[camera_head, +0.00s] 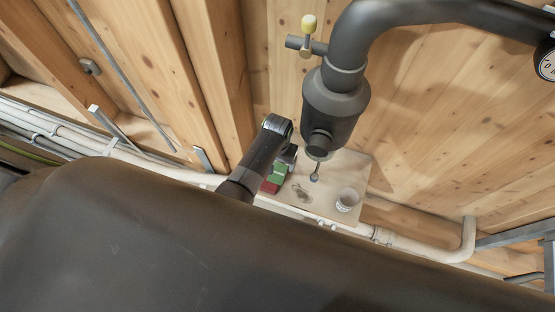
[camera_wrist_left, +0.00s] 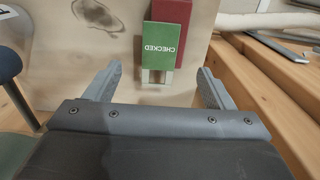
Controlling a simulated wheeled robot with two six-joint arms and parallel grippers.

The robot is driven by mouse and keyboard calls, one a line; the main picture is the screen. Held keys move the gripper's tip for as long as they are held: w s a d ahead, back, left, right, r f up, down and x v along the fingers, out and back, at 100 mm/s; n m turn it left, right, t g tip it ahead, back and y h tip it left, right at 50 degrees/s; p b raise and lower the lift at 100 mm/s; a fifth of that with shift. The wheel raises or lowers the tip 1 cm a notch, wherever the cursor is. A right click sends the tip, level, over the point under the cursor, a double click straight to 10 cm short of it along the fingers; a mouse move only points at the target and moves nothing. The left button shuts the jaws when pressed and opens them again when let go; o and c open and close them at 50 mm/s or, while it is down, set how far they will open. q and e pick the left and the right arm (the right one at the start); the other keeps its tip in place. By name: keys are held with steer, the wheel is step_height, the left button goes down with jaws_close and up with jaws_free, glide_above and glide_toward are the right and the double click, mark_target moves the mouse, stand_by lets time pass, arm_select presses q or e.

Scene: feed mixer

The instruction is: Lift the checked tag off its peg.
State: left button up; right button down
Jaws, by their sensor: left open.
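The checked tag (camera_wrist_left: 166,42) is green with white lettering that reads upside down in the left wrist view. It hangs in front of a pale board (camera_wrist_left: 120,92), with a red block or tag (camera_wrist_left: 182,12) next to and partly behind it. A light squared piece shows at the tag's near end; I cannot tell whether it is the peg. My left gripper (camera_wrist_left: 160,70) is open, its fingers apart on either side of the tag's near end, not closed on it. In the head view the green tag (camera_head: 278,172) shows beside my left gripper (camera_head: 288,158). My right gripper is not in view.
Pipes (camera_head: 110,148) run along the wooden wall. A dark surface fills the foreground.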

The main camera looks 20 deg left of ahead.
arm_select(q)
steer(key=b, duration=0.4)
glide_above(277, 174)
step_height(277, 174, down, 4)
steer(key=shift+f, duration=0.1)
step_height(277, 174, down, 2)
steer(key=shift+f+b, duration=0.1)
steer(key=shift+b, duration=1.05)
steer(key=shift+f+b, duration=0.7)
steer(key=shift+b, duration=0.2)
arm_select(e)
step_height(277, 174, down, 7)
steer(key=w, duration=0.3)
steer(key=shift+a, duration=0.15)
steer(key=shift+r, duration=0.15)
arm_select(q)
steer(key=c, duration=1.1)
steer(key=shift+r, duration=0.1)
steer(key=shift+r, duration=0.1)
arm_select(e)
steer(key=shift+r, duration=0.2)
arm_select(q)
steer(key=shift+r+p, duration=0.5)
steer(key=shift+p, duration=0.55)
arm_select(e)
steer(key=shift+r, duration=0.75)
